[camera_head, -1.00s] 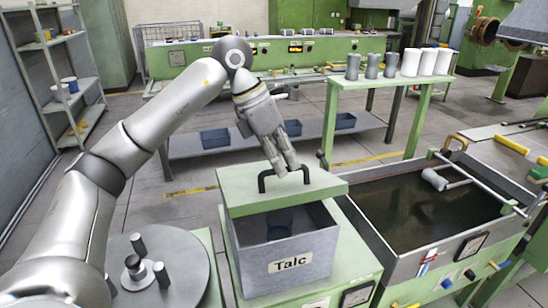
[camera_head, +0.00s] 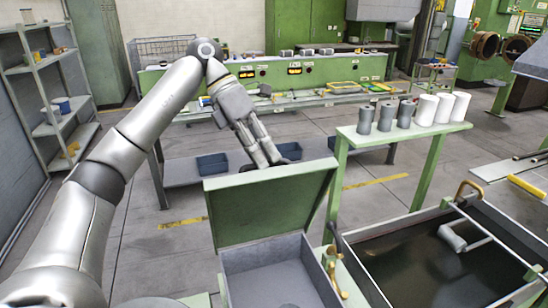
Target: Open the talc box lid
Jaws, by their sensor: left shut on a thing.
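The green talc box lid (camera_head: 268,208) stands steeply raised at the back edge of the grey talc box (camera_head: 275,250), its underside facing me. The box is open at the top, and its grey interior shows at the bottom of the view. My left gripper (camera_head: 268,162) is behind the lid's top edge, shut on the lid's dark handle, which is mostly hidden by the lid. My right gripper is not in view.
A dark liquid tank (camera_head: 430,255) with a white-handled tool (camera_head: 455,237) stands to the right. A grey shelf (camera_head: 45,85) stands at the left.

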